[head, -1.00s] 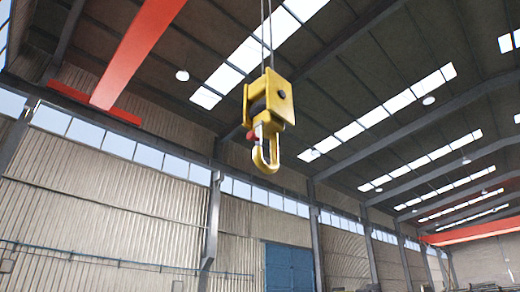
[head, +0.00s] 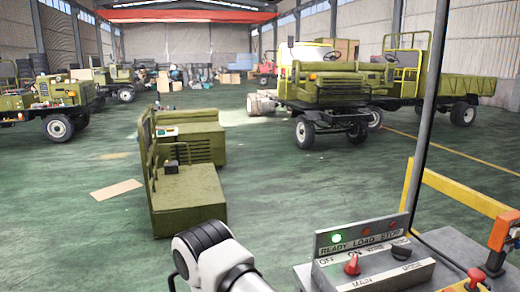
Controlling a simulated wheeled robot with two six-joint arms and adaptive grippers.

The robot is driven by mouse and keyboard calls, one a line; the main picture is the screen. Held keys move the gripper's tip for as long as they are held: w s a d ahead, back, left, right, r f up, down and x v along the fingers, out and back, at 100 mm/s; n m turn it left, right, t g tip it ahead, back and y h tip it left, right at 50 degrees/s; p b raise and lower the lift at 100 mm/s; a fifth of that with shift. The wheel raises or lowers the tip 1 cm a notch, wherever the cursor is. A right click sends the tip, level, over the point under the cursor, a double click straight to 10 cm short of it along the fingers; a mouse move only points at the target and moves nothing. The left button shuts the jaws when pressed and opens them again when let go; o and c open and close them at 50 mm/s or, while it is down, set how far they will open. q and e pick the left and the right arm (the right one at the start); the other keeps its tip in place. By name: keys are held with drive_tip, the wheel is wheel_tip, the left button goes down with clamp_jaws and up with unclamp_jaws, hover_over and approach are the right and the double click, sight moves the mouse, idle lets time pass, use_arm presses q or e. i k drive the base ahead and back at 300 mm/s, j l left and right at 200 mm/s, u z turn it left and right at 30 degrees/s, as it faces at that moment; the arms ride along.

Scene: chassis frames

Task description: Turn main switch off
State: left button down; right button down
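In the head view, a grey control box (head: 372,270) stands at the lower right. Its red knob (head: 352,265) sits above the label MAIN, with OFF and ON marked behind it. I cannot clearly tell which mark the knob points to. A black knob (head: 401,248) marked MODE sits to its right. On the upright panel, the green READY lamp (head: 337,238) is lit; the LOAD (head: 366,232) and STOP (head: 392,226) lamps look dark red. A white and black arm link of mine shows at the bottom, left of the box. Neither gripper is in view.
A grey post (head: 424,120) rises behind the box. A yellow rail (head: 465,192) and an orange part (head: 503,230) are at the right. A red piece (head: 475,278) shows at the lower right edge. Green chassis (head: 187,190) and vehicles stand on the green floor beyond.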

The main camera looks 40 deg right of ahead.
sight(352, 269)
drive_tip(key=l+z, duration=0.1)
drive_tip(key=z, duration=2.1)
